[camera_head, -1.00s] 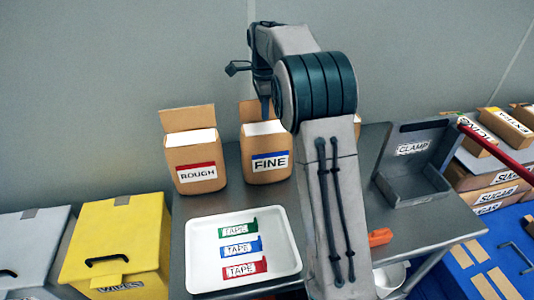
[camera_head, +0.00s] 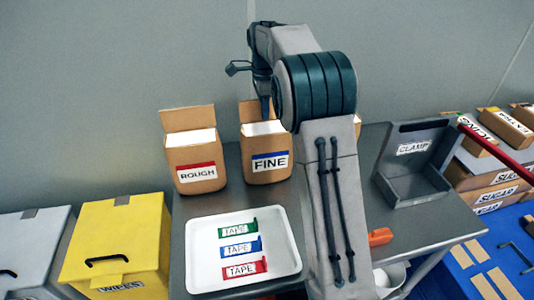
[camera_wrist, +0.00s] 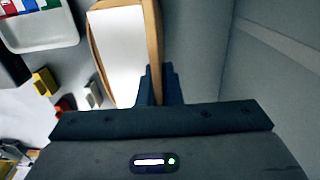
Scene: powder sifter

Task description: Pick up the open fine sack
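The open fine sack (camera_head: 270,168) is a brown box-like sack with a blue-striped FINE label and white contents. It stands upright at the back of the grey table, its raised back flap partly hidden by my arm. In the wrist view the sack's white opening (camera_wrist: 119,50) and brown edge show just beyond the fingers. My gripper (camera_head: 265,108) reaches down at the sack's back flap; in the wrist view the fingers (camera_wrist: 160,85) are close together with the brown flap running between them. The contact itself is small and partly hidden.
A similar ROUGH sack (camera_head: 196,165) stands close to the left. A white tray (camera_head: 205,285) with green, blue and red tape pieces lies in front. A grey CLAMP box (camera_head: 415,188) stands to the right. A yellow bin (camera_head: 115,238) is at left, and the wall is close behind.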

